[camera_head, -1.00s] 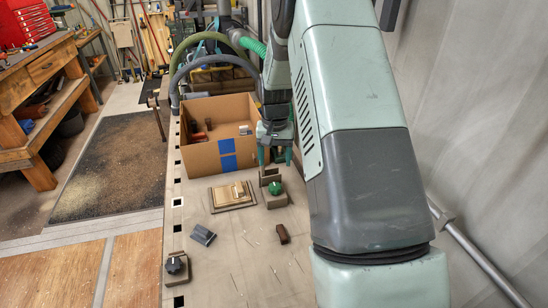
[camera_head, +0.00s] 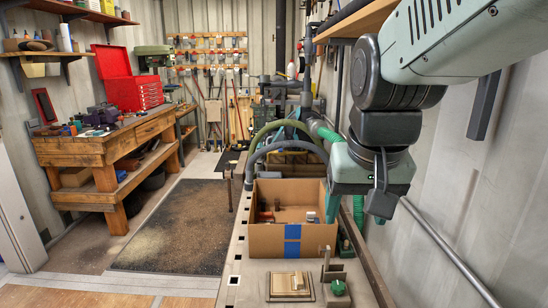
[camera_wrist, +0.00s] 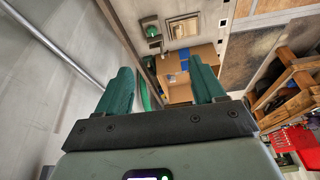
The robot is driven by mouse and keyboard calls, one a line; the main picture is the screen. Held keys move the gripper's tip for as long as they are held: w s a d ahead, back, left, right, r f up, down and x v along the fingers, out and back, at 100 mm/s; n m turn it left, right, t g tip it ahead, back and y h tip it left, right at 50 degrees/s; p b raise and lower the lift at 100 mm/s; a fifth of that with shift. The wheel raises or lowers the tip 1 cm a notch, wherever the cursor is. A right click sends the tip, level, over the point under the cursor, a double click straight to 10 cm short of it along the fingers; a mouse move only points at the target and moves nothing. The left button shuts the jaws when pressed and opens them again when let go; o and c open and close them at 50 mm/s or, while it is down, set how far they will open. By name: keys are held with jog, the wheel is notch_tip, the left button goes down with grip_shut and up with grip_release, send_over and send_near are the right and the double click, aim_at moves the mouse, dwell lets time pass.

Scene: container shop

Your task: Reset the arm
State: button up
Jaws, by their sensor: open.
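My gripper (camera_head: 345,212) hangs at the right of the head view, above and beside the right side of the cardboard box. In the wrist view my gripper (camera_wrist: 160,68) shows two green fingers spread well apart with nothing between them. My arm's upper links run along the upper right of the head view.
The open cardboard box (camera_head: 265,241), with blue tape on its front, holds several small items. A tan square plate (camera_head: 290,284) and a green knob (camera_head: 338,287) lie in front of it. A workbench (camera_head: 100,148) stands left; a wall is right.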

jog(key=s+a+n+t, duration=0.1)
jog(key=s, duration=1)
jog(key=shift+s+r+t, duration=0.3)
jog(key=shift+r, duration=0.15)
